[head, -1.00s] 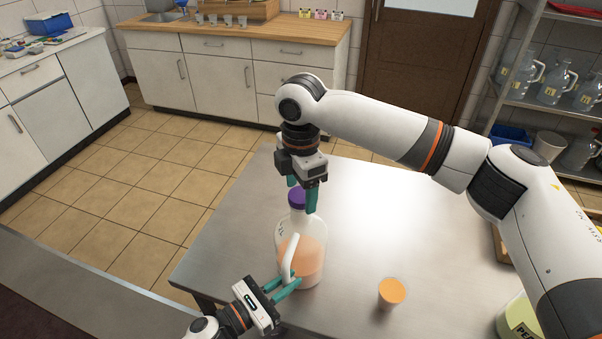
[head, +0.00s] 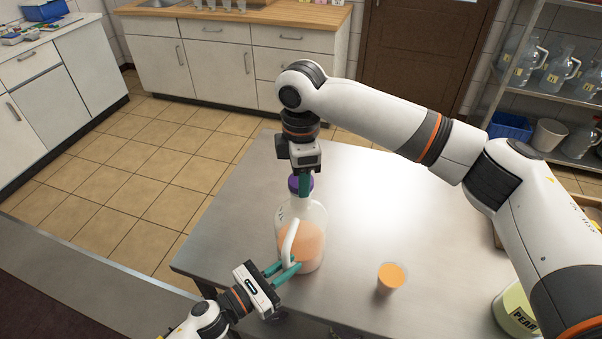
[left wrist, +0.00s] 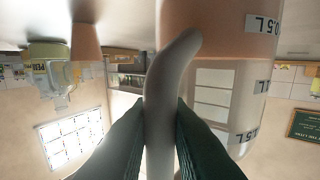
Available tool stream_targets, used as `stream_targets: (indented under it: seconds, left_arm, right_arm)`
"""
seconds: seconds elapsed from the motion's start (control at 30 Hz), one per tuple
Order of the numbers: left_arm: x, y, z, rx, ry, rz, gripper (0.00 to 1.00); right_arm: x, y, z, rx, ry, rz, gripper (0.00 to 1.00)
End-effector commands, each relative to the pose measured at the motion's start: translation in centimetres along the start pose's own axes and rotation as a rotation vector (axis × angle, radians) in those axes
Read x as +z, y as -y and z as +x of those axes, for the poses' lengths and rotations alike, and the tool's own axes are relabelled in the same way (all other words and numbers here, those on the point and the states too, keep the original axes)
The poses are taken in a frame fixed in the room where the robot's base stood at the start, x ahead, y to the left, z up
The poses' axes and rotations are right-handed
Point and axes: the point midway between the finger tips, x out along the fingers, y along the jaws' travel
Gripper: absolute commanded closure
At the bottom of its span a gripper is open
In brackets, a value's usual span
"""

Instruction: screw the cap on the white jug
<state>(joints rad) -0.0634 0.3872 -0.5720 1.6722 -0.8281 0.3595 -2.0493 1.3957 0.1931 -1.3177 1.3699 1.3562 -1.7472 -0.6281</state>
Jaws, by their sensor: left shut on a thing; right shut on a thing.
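The white jug (head: 313,222) stands upright on the metal table, part full of orange liquid. Its purple cap (head: 294,184) is at the top of its neck; whether the cap is seated cannot be told. My right gripper (head: 304,186) points down from above, shut on the cap. My left gripper (head: 284,271) is shut on the jug's handle (head: 289,241) low on the near side. In the left wrist view the handle (left wrist: 160,105) runs between the two green fingers, and the jug's wall (left wrist: 215,75) with volume marks lies behind it.
An orange cup (head: 391,278) stands on the metal table (head: 365,215) right of the jug. A labelled pear container (head: 515,312) is at the lower right. Shelves with glass jugs (head: 560,73) stand at the back right. The table around the cup is clear.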

Motion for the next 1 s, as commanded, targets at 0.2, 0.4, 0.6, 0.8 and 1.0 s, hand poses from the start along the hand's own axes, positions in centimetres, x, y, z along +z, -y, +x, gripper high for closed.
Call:
stream_targets:
  seconds: [0.2,0.4,0.6,0.8,1.0]
  left_arm:
    - [0.0,0.0,0.0,0.001,-0.001,0.000,1.00]
    - [0.0,0.0,0.0,0.001,-0.001,0.000,1.00]
    - [0.0,0.0,0.0,0.001,-0.001,0.000,1.00]
    - [0.0,0.0,0.0,0.001,-0.001,0.000,1.00]
    - [0.0,0.0,0.0,0.000,-0.001,0.000,1.00]
  right_arm:
    - [0.1,0.0,0.1,0.000,0.001,0.396,0.80]
    - [0.0,0.0,0.0,-0.002,0.000,0.420,0.49]
    - [0.0,0.0,0.0,-0.001,0.000,0.418,0.27]
    - [0.0,0.0,0.0,-0.001,0.000,0.418,0.27]
    - [0.0,0.1,-1.9,-0.004,0.000,0.418,0.27]
